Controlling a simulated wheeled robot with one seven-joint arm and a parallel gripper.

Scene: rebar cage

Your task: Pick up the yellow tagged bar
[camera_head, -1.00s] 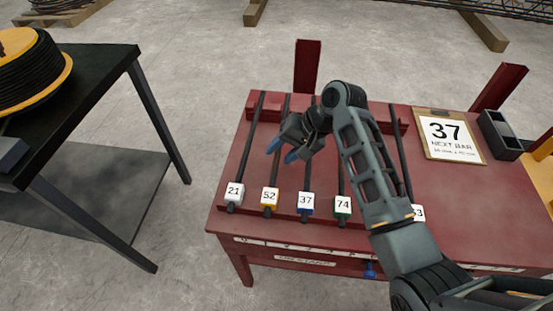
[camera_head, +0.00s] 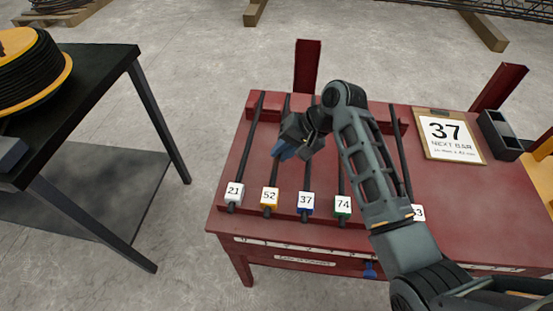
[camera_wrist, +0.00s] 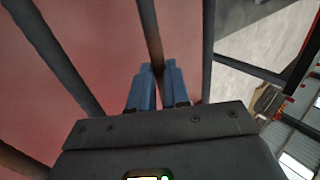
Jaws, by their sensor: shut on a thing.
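The yellow tagged bar (camera_head: 276,180) is a dark rod with a yellow block marked 52 at its near end. It lies on the red bench, second from the left in the head view. My gripper (camera_head: 280,153) is shut on it partway along its length. In the wrist view the two blue fingertips (camera_wrist: 157,72) close on the rod (camera_wrist: 151,35); its tag is out of that view.
Parallel bars lie close on both sides: white-tagged 21 (camera_head: 235,192), blue-tagged 37 (camera_head: 306,202) and green-tagged 74 (camera_head: 342,205). A clipboard reading 37 (camera_head: 449,136) and a black tray (camera_head: 500,135) are at right. A black table (camera_head: 95,75) stands left.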

